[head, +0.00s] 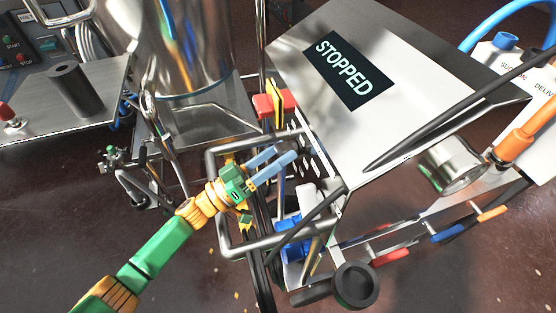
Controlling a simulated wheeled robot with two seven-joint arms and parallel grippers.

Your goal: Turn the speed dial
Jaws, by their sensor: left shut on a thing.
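The machine's steel control box (410,110) has a tilted top with a dark display (350,70) that reads STOPPED. My left gripper (283,156) reaches in from the lower left. Its two blue fingers point at the box's left side face, inside a grey tubular guard frame (228,240). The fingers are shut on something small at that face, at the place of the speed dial. The dial itself is too hidden and small to make out, and so is any marking around it. My right gripper is not in view.
A red and yellow part (274,104) stands just above my left gripper. A steel vessel (190,50) is behind it. Dark cables hang below the gripper. A left-hand panel (40,45) has start and stop buttons. A black round part (355,286) is at lower right.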

